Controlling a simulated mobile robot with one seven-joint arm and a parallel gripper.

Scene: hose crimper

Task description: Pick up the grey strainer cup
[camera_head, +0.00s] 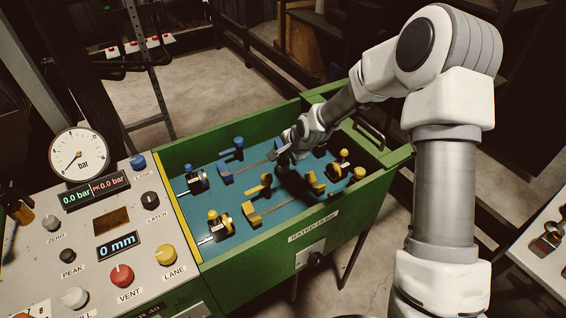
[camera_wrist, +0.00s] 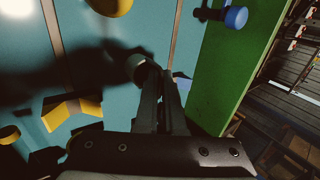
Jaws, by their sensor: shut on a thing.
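My gripper (camera_head: 284,152) is low inside the green-walled tray, over its blue-green floor. In the wrist view its two dark fingers (camera_wrist: 163,82) are close together, shut on a small dark grey round piece (camera_wrist: 136,67) with a paler rim. This looks like the grey strainer cup, mostly hidden by the fingers and in shadow. I cannot tell whether it touches the tray floor. In the head view the cup is too small and too covered by my gripper to make out.
The green tray (camera_head: 290,238) holds yellow fittings (camera_head: 220,222), blue fittings (camera_head: 232,150) and thin rods around my gripper. Its green wall (camera_wrist: 232,75) stands close on the right in the wrist view. A control panel (camera_head: 95,240) with gauge and knobs adjoins the tray's left.

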